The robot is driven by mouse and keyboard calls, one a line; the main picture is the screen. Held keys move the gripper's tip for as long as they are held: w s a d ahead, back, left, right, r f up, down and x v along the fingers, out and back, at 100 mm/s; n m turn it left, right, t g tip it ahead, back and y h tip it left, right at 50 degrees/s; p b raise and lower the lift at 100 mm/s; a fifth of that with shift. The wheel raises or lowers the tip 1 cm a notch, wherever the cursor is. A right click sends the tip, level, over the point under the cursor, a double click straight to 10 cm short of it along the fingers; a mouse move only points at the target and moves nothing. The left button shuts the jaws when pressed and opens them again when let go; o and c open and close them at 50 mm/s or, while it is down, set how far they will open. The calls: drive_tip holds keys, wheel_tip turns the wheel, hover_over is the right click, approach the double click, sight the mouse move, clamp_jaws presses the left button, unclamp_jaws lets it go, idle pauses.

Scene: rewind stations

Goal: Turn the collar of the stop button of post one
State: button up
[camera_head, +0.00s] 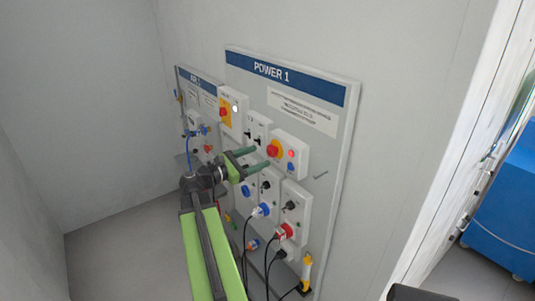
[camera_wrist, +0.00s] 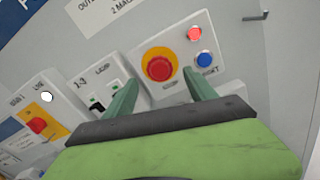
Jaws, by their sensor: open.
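The stop button (camera_head: 272,151) is a red round head on a yellow disc, on a light grey box of the POWER 1 board. It also shows in the wrist view (camera_wrist: 159,67), upper middle, unobstructed. My gripper (camera_head: 257,158) is open and empty, with green fingers pointing at the board. In the wrist view my gripper (camera_wrist: 160,79) has one fingertip below left of the button and the other below right. No contact with the button shows; the remaining gap in depth is hard to tell.
A lit red lamp (camera_wrist: 195,33) and a blue button (camera_wrist: 205,60) sit right of the stop button. Black toggle switches (camera_wrist: 97,104) and a red-on-yellow switch (camera_wrist: 37,126) are to its left. Plugs and black cables (camera_head: 268,265) hang below. The AIR 1 board (camera_head: 199,77) stands left.

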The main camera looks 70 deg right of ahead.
sight(269, 153)
drive_tip(key=x, duration=0.5)
drive_tip(key=c, duration=1.4)
